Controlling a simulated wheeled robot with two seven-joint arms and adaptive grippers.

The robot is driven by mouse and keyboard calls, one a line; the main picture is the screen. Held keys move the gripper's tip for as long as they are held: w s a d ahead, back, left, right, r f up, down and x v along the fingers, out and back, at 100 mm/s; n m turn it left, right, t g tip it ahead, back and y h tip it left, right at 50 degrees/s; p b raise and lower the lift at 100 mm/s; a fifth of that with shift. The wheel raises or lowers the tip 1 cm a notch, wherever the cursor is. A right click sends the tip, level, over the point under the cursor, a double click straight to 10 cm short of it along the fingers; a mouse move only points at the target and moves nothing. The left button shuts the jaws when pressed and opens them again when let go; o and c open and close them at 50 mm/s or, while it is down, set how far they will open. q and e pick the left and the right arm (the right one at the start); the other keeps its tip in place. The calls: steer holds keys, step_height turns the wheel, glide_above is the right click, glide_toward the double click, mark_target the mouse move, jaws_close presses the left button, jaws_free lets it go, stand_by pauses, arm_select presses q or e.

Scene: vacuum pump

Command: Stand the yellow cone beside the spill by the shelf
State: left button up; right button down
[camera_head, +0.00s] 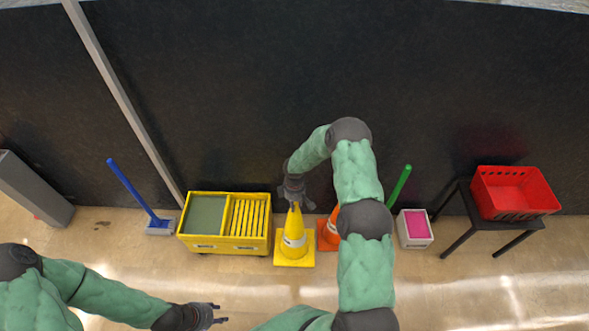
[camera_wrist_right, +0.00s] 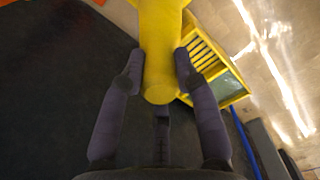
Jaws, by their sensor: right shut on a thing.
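The yellow cone (camera_head: 293,240) stands upright on its square base on the floor, in the middle of the head view, with a pale band around it. My right gripper (camera_head: 295,200) is at the top of the cone and shut on it. In the right wrist view the fingers (camera_wrist_right: 160,68) lie on both sides of the yellow cone tip (camera_wrist_right: 158,60). My left gripper (camera_head: 220,313) is at the lower left of the head view, its two fingers apart and nothing between them. I cannot make out a spill or a shelf.
A yellow cart (camera_head: 225,245) stands just left of the cone, and an orange cone (camera_head: 327,240) just right, partly behind my arm. A blue broom (camera_head: 133,190), a white box with pink contents (camera_head: 413,243) and a red basket (camera_head: 513,210) on a black table line the dark wall.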

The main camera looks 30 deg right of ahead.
steer(key=shift+s+a+r, duration=0.15)
steer(key=shift+a+r, duration=0.15)
steer(key=shift+r, duration=0.15)
steer(key=shift+s+a+f+m, duration=0.1)
steer(key=shift+s+a+m, duration=0.05)
steer(key=shift+a+m, duration=0.2)
steer(key=s+a+r+m, duration=0.6)
steer(key=s+a+m, duration=0.2)
steer(key=a, duration=0.5)
steer(key=shift+s, duration=1.25)
steer(key=shift+d, duration=0.1)
